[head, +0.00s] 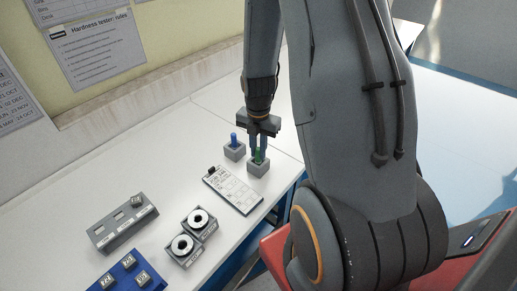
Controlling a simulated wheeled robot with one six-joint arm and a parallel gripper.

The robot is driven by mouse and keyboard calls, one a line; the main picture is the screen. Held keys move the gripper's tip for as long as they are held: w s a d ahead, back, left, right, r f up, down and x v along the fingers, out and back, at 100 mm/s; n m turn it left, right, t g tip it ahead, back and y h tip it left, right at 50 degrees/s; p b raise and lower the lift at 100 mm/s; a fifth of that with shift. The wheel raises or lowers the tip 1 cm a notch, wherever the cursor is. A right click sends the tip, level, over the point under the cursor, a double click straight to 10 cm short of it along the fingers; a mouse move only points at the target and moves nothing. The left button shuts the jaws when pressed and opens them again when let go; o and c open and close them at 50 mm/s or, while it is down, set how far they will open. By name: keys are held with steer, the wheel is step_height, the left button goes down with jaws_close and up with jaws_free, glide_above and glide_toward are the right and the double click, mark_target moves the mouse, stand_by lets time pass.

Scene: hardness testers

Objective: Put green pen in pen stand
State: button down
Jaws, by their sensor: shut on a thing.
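The green pen (258,157) stands upright at a small grey block-shaped pen stand (258,169) near the table's right edge. Its lower end is within the stand's outline; I cannot tell how deep it sits. My gripper (258,150) points down over this stand and is shut on the green pen, with the fingers hiding its upper part. A second grey pen stand (234,153) just to the left holds an upright blue pen (233,139).
A clipboard with a printed sheet (233,188) lies just in front of the stands. A grey block holder (123,224), two ring-shaped pieces (190,234) on grey bases and a blue tray (120,262) with dark blocks are nearer. The white table (70,195) is clear at left.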

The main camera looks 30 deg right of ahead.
steer(key=c, duration=1.6)
jaws_free()
steer(key=shift+f, duration=0.1)
steer(key=shift+r+b, duration=0.9)
steer(key=shift+r, duration=3)
steer(key=shift+a, duration=0.1)
steer(key=s+a+r+m+b, duration=0.1)
steer(key=a+m, duration=0.3)
steer(key=m, duration=0.4)
steer(key=s+a+r+m+t, duration=0.1)
steer(key=s+a+m, duration=0.3)
steer(key=m, duration=0.4)
steer(key=s+a+r+m+b, duration=0.1)
steer(key=a+m, duration=0.3)
steer(key=m, duration=0.4)
steer(key=shift+s+a+r+m+b, duration=0.15)
steer(key=shift+s+a+r+b, duration=0.05)
steer(key=shift+s, duration=0.25)
steer(key=shift+s+a+r+m+b, duration=0.15)
steer(key=shift+s, duration=0.25)
